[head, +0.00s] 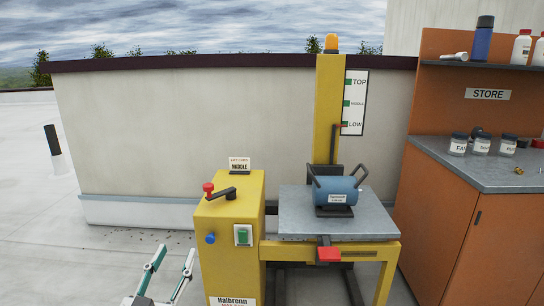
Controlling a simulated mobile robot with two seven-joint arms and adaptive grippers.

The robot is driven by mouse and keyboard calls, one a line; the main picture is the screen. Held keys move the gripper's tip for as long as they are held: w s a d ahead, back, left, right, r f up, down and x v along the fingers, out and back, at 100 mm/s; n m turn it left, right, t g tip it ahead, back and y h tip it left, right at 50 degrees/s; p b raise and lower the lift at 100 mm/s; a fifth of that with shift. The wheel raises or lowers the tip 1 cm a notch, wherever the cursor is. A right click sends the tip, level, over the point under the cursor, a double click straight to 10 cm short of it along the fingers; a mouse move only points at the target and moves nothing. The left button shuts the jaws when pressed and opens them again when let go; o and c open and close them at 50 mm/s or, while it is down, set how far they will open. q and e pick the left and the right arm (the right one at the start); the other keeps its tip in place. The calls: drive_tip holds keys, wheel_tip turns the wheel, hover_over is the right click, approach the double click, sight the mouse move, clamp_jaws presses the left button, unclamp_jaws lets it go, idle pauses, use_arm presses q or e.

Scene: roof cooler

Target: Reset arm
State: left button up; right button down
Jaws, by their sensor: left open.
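My left gripper (177,252) shows at the bottom left of the head view. Its two pale fingers with green edges point up and stand apart, with nothing between them. It is left of the yellow lift's control box (232,250) and apart from it. Most of the arm behind it is out of the frame. My right gripper is not in view.
The lift's grey platform (297,222) carries a blue cylindrical unit (337,189) with dark handles. A red pedal-like part (328,254) sticks out in front. An orange store cabinet (440,215) stands at right.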

use_arm(q)
drive_tip(key=s+d+f+m+g+h+b, duration=0.1)
drive_tip(key=s+d+f+g+b, duration=0.25)
drive_tip(key=s+f, duration=1.05)
drive_tip(key=s+d+f+m+g+h+b, duration=0.1)
drive_tip(key=s+d+f+g+b, duration=0.3)
drive_tip(key=s+f, duration=0.95)
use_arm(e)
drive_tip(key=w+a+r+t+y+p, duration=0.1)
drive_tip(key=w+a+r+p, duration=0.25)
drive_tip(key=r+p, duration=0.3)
use_arm(q)
drive_tip(key=a+r+p, duration=0.4)
drive_tip(key=r+p, duration=0.1)
drive_tip(key=p, duration=0.4)
drive_tip(key=s+f+p, duration=0.1)
drive_tip(key=s+a+g+p, duration=0.1)
drive_tip(key=p, duration=0.1)
drive_tip(key=s+a+f+g+y+p, duration=0.1)
drive_tip(key=s, duration=0.1)
drive_tip(key=shift+a+f+m+p, duration=0.15)
drive_tip(key=shift+f+m+p, duration=0.15)
drive_tip(key=shift+p, duration=0.1)
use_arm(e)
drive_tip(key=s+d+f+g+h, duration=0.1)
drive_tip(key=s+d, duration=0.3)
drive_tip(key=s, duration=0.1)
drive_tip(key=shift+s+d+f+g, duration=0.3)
use_arm(q)
drive_tip(key=shift+w, duration=0.1)
